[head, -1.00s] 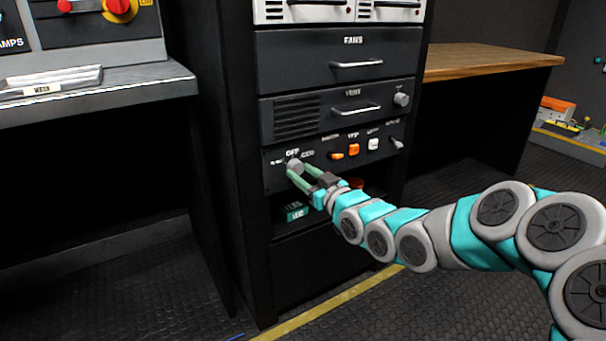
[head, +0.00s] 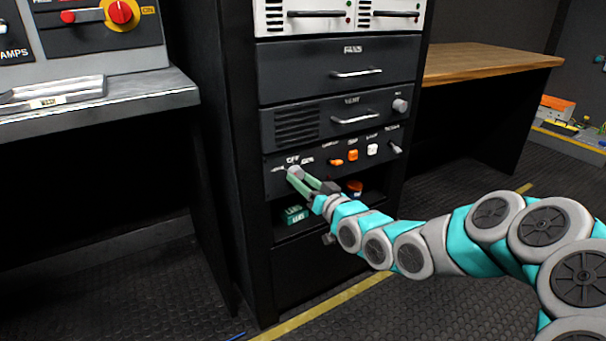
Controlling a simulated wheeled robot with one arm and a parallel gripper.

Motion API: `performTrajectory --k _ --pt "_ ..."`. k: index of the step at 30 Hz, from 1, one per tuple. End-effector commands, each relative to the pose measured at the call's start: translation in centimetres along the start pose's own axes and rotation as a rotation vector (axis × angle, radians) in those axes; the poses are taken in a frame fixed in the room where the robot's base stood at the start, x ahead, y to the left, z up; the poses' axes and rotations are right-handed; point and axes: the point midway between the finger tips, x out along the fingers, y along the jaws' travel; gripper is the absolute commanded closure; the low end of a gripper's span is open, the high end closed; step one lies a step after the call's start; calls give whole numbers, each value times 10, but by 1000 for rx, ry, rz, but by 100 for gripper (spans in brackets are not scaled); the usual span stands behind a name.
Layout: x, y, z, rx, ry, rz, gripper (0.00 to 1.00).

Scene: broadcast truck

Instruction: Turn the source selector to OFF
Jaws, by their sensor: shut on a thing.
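The source selector (head: 294,173) is a small grey round knob at the left of the lower control panel in the black rack. The word OFF is printed above it, with smaller labels to its left and right. My gripper (head: 299,177) has its green fingers closed around the knob, coming from the lower right. The fingers hide part of the knob, and I cannot tell which label its pointer faces.
Right of the knob on the panel (head: 322,163) are orange switches (head: 352,156), a white switch (head: 372,150) and a small lever (head: 396,148). An open shelf below holds a green box (head: 295,215) and an orange-red item (head: 355,187). A grey desk (head: 120,100) stands left.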

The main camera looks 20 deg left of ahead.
Motion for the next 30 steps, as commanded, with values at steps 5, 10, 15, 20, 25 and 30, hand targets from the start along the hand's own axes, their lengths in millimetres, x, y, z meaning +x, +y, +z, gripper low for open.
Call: performTrajectory --k 5,10,15,20,25,30 --pt "0 -1 -3 168 10 1 100" --pt "0 -1 -2 324 19 1 100" --pt "0 -1 -1 462 27 1 100" --pt "0 -1 -1 565 34 1 100" --pt "0 0 -2 639 37 2 100" --pt "0 0 -2 681 39 2 100"
